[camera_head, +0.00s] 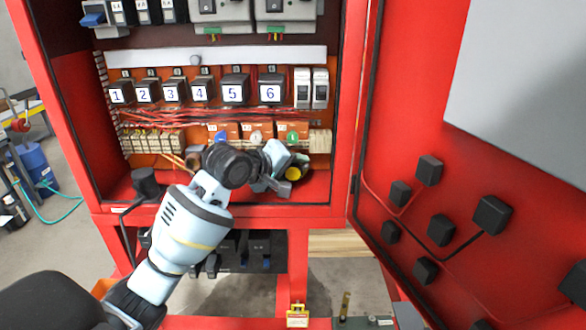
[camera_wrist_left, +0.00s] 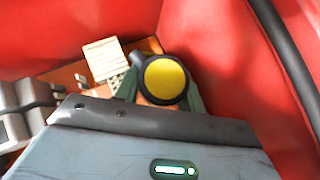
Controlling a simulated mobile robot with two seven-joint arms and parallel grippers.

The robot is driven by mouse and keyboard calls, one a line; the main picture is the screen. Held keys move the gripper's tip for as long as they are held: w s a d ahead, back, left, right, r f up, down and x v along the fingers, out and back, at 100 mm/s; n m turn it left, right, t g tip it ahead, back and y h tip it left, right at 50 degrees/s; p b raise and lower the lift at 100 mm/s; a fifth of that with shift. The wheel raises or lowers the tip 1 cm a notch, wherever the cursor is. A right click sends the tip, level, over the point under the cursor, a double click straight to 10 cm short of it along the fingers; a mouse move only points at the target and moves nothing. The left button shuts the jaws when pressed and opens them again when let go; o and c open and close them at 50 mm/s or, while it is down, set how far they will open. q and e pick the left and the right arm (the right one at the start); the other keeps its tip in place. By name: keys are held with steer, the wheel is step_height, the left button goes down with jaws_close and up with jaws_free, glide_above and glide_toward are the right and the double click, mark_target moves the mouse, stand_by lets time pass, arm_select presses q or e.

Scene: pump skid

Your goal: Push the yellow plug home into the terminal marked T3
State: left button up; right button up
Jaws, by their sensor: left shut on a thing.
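The yellow plug (camera_head: 293,174) is at the lower right inside the red cabinet, below the terminal row. In the left wrist view it shows as a round yellow face with a dark rim (camera_wrist_left: 166,78). My left gripper (camera_head: 287,171) is shut on the plug, with its fingers on both sides of it. Orange terminal blocks (camera_head: 257,130) with blue, white and green round parts sit above the gripper; the T3 marking is not legible. In the left wrist view an orange surface (camera_wrist_left: 66,74) lies behind the plug. The plug's far end is hidden. My right gripper is out of view.
Numbered black relays (camera_head: 235,90) and red wires run above the terminals. Cream terminal strips (camera_head: 152,141) are at the left. The cabinet's red side wall (camera_wrist_left: 225,45) is close to the plug. The open red door (camera_head: 400,150) with black boxes stands at the right.

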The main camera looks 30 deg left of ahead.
arm_select(q)
steer(key=shift+r, duration=0.1)
steer(key=o, duration=1)
steer(key=shift+o, duration=0.2)
steer(key=shift+a, duration=0.1)
steer(key=v, duration=0.7)
steer(key=shift+s+r, duration=0.15)
steer(key=shift+s, duration=0.15)
